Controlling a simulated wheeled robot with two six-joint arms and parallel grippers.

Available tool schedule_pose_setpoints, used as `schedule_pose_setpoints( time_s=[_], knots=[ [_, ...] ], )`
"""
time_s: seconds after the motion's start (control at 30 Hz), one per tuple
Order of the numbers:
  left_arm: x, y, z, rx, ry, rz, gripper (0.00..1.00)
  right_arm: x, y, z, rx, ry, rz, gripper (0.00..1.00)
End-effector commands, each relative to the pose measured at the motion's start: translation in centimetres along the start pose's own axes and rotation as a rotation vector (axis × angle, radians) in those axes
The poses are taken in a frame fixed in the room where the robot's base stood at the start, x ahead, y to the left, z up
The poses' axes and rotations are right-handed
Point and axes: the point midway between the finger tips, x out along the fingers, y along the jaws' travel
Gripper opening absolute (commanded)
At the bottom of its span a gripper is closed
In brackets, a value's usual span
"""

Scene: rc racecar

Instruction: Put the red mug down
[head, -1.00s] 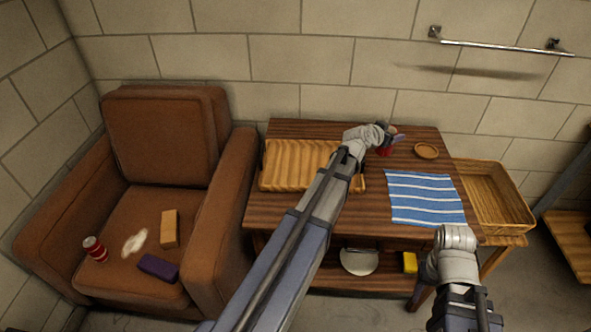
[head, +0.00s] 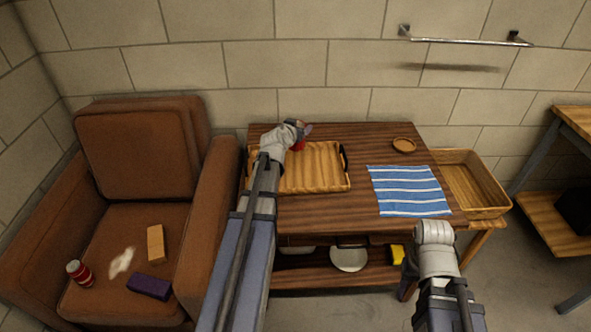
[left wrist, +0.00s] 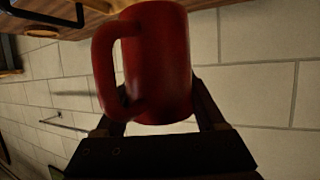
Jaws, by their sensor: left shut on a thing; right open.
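The red mug (left wrist: 163,65) is large in the left wrist view, with its handle toward the left of that picture. My left gripper (left wrist: 165,115) is shut on it. In the head view the mug (head: 299,145) shows only as a small red patch beside my left gripper (head: 302,130), mostly hidden by it. They are at the back part of the wooden tray (head: 322,187), which lies on the dark wooden table (head: 300,214). I cannot tell whether the mug touches anything below. My right gripper (head: 433,228) is open and empty near the table's front right.
A blue striped cloth (head: 409,191) and a small round brown dish (head: 404,145) lie on the table's right half. A brown armchair (head: 135,150) holds a red can (head: 79,272) and blocks. The table's back middle is clear.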

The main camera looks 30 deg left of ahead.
Motion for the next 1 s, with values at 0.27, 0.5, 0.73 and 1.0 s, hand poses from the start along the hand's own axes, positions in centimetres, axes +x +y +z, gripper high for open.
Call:
schedule_pose_setpoints(
  time_s=[0.27,0.5,0.73,1.0],
  knots=[
    [0.3,-0.3,0.8,-0.002,0.001,-0.005,0.0,0.9,-0.1,-0.1,0.0,0.0,0.0,0.5],
    [1.6,-0.3,4.1,-0.002,0.001,-0.004,0.0,4.4,-0.4,-0.3,0.0,0.0,0.0,0.5],
    [2.4,-0.2,6.0,-0.002,0.001,-0.004,0.0,6.5,-0.6,-0.4,0.0,0.0,0.001,0.5],
    [2.8,-0.2,6.8,-0.002,0.001,-0.004,0.0,7.4,-0.7,-0.4,-0.001,0.0,0.002,0.5]
  ],
)
